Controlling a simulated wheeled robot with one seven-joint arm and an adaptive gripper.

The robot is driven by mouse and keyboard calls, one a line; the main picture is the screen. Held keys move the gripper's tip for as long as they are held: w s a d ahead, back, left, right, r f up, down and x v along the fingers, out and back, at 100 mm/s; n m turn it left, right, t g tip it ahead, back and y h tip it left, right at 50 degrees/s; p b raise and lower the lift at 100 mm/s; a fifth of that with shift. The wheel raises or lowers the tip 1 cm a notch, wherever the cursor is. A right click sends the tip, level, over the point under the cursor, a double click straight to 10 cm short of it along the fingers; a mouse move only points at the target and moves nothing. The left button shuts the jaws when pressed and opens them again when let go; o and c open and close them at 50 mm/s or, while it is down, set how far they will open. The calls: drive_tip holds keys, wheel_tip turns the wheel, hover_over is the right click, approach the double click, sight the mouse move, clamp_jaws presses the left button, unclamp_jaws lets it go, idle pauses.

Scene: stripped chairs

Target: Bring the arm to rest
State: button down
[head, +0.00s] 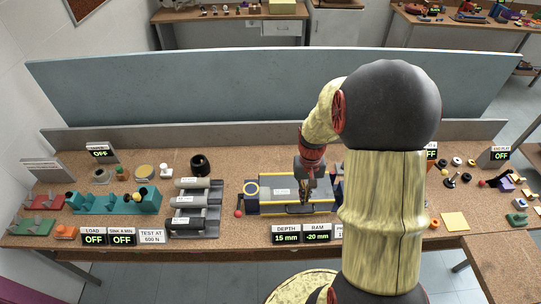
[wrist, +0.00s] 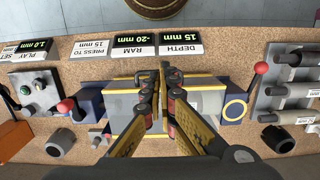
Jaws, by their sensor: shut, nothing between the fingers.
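My gripper (head: 307,196) hangs over the blue and yellow press fixture (head: 265,208) near the middle of the bench. In the wrist view my gripper (wrist: 162,72) points at the same fixture (wrist: 202,103), with its fingertips close together and nothing visible between them. My arm (head: 383,200) rises in front of the bench and hides part of its right half. I cannot tell the exact gap between the fingertips and the fixture.
The bench (head: 130,254) carries grey cylinders (head: 190,200) in a rack, a teal block (head: 110,203), a DEPTH display (head: 286,234) and a yellow pad (head: 455,221). A blue panel (head: 200,95) stands behind. In the wrist view a red-knobbed lever (wrist: 261,68) stands right of the fixture.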

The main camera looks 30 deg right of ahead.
drive_tip(key=s+a+r+n+t+b, duration=0.3)
drive_tip(key=a+r+b, duration=0.3)
drive_tip(key=a, duration=0.4)
drive_tip(key=s+a+r+n+t+b, duration=0.3)
drive_tip(key=a+r+b, duration=0.3)
drive_tip(key=a, duration=0.5)
wheel_tip(320, 180, up, 3)
drive_tip(key=shift+s+f+h, duration=0.2)
drive_tip(key=shift+s+h, duration=0.1)
drive_tip(key=shift+s, duration=0.15)
